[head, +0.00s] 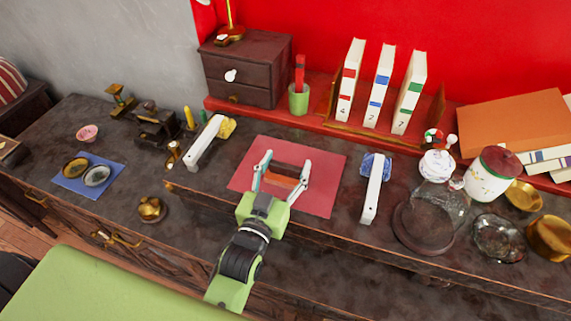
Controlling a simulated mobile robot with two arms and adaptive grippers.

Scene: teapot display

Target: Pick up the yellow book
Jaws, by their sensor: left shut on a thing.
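My left gripper (282,172) is over the red mat (315,203), its two white fingers on either side of a small orange-brown thing (282,181). It is shut on that thing. The fingers partly hide it, so I cannot tell if it is a book. I see no clearly yellow book. Upright white books with red (350,80), blue (379,87) and green (410,92) labels stand between holders at the back. A white bar-like thing (203,141) with a crumpled yellow piece (227,128) lies left of the mat. My right gripper is not in view.
A white bar (373,190) with a blue piece stands right of the mat. A glass dome (440,205), lidded jar (491,176) and brass bowls (548,238) crowd the right. A dark drawer box (245,68) and green cup (299,99) stand behind.

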